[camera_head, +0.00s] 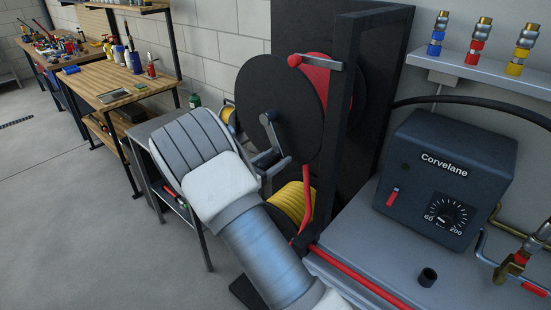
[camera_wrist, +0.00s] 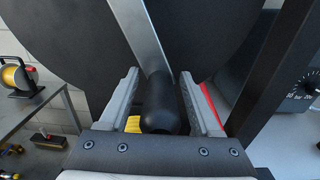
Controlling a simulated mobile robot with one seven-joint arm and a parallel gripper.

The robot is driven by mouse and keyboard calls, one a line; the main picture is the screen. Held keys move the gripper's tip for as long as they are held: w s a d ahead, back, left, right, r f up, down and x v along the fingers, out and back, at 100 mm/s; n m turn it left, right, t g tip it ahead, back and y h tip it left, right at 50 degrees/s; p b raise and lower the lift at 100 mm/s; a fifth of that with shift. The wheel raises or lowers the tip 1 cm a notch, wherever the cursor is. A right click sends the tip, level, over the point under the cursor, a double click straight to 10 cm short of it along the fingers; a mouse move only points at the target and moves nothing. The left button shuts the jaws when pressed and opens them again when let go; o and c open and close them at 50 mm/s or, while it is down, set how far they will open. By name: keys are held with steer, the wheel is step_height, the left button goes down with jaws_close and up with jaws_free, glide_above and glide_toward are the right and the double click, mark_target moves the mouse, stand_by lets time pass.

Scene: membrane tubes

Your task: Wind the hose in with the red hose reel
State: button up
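The red hose reel has a large black side disc (camera_head: 265,95) with red (camera_head: 318,80) showing behind it. A grey metal crank arm (camera_head: 270,132) runs down from the disc's middle; it also shows in the wrist view (camera_wrist: 143,35). At its end is a black handle (camera_wrist: 162,105). My gripper (camera_wrist: 160,75) is open, with one finger on each side of the handle and narrow gaps visible. In the head view my gripper (camera_head: 272,166) is at the crank's lower end, partly hidden by my wrist. Red hose (camera_head: 306,195) hangs below the reel and runs along the bench edge.
Coiled yellow hose (camera_head: 288,204) is below. A Corvelane box (camera_head: 445,165) sits on the grey bench at right. A grey side table (camera_head: 165,130) stands left; floor farther left is clear.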

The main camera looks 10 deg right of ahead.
jaws_close()
stand_by(0.3)
